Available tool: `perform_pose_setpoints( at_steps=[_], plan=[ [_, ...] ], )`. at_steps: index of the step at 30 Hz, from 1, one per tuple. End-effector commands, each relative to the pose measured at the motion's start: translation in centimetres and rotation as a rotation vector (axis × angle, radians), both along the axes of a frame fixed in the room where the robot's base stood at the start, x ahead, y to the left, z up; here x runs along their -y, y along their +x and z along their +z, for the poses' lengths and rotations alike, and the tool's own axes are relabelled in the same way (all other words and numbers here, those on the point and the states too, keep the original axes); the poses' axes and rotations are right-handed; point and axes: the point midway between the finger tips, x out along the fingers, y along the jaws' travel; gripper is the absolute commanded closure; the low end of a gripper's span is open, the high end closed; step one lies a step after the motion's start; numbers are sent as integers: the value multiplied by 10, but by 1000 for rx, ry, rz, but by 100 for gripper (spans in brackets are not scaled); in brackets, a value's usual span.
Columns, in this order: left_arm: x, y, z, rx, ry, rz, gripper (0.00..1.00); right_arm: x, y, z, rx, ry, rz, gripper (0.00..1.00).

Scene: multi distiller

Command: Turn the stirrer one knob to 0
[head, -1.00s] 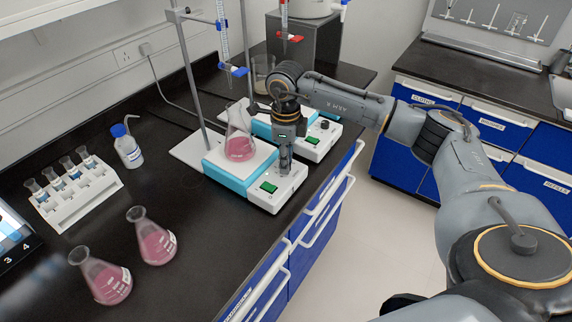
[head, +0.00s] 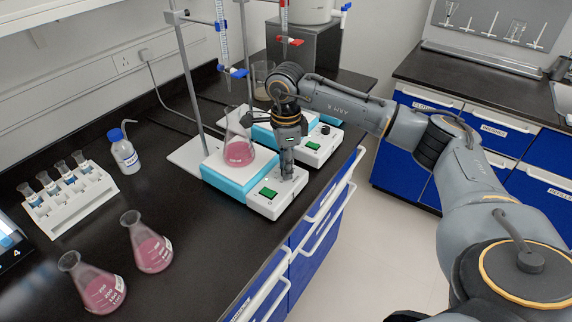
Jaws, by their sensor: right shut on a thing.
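The nearer stirrer is a white and light-blue box (head: 225,182) with a white control panel and a green switch (head: 268,194). An Erlenmeyer flask of pink liquid (head: 238,153) stands on its plate. My right gripper (head: 287,174) points down at the far end of this panel and is shut on the stirrer's knob. The fingers hide the knob, so its setting cannot be read. My left gripper is out of view.
A second stirrer (head: 314,148) with a dark knob (head: 325,130) stands just behind. A burette stand (head: 190,80) rises beside the nearer stirrer. Two pink flasks (head: 148,250), a wash bottle (head: 125,155) and a tube rack (head: 75,205) are on the left of the bench.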

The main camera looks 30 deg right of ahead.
Motion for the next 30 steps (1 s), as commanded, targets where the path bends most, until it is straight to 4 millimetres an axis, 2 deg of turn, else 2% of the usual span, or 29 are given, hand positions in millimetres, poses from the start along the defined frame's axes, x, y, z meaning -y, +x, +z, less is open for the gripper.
perform_pose_setpoints(
  at_steps=[6,7,9,10,20,23,30],
  plan=[
    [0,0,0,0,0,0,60,0,1,1,3,0,-1,100],
    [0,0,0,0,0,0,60,1,1,1,3,0,-1,69],
    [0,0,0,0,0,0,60,0,1,1,3,-1,-1,55],
    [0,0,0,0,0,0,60,0,1,1,3,-1,-1,52],
    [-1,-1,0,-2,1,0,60,0,1,3,2,-1,-1,52],
    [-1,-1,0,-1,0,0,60,0,1,14,4,-1,-1,52],
    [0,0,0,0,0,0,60,0,1,55,5,0,-1,52]
  ],
)
